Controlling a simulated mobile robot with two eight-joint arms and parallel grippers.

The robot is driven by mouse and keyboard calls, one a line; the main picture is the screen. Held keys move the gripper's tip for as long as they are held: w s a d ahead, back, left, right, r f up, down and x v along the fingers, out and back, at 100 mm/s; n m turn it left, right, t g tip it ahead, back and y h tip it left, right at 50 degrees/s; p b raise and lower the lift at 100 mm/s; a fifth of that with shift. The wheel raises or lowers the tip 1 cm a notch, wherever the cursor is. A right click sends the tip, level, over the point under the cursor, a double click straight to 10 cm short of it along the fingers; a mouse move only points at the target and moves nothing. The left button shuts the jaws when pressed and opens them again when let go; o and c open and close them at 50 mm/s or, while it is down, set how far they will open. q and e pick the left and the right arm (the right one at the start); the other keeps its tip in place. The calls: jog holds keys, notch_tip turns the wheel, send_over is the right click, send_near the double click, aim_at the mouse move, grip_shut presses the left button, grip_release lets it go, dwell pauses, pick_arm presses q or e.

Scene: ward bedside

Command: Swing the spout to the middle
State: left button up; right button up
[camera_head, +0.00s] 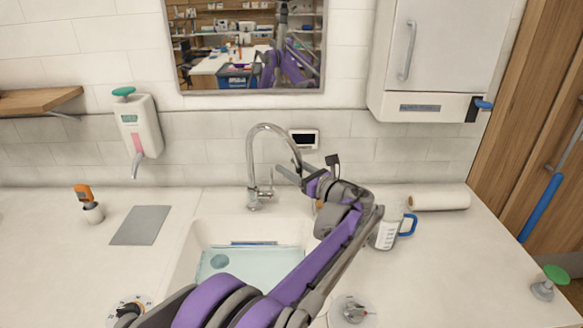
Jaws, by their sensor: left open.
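The chrome gooseneck tap stands behind the sink (185,272). Its spout (268,127) arches up and comes down to the right, its tip side over the sink's right half. My left gripper (297,172) is at the lower end of the spout, its jaws open. One finger shows left of the spout end and the other seems to be right of it; I cannot tell whether either touches. My purple and grey left arm covers the sink's right part. The tap's base and small lever (266,190) are clear of the gripper. My right gripper is not in view.
A measuring jug with a blue handle (388,236) stands close right of my arm, with a paper roll (440,201) behind it. A soap dispenser (139,125) and a mirror (246,88) are on the wall.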

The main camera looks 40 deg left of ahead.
pick_arm(q)
grip_shut()
dwell(1.3)
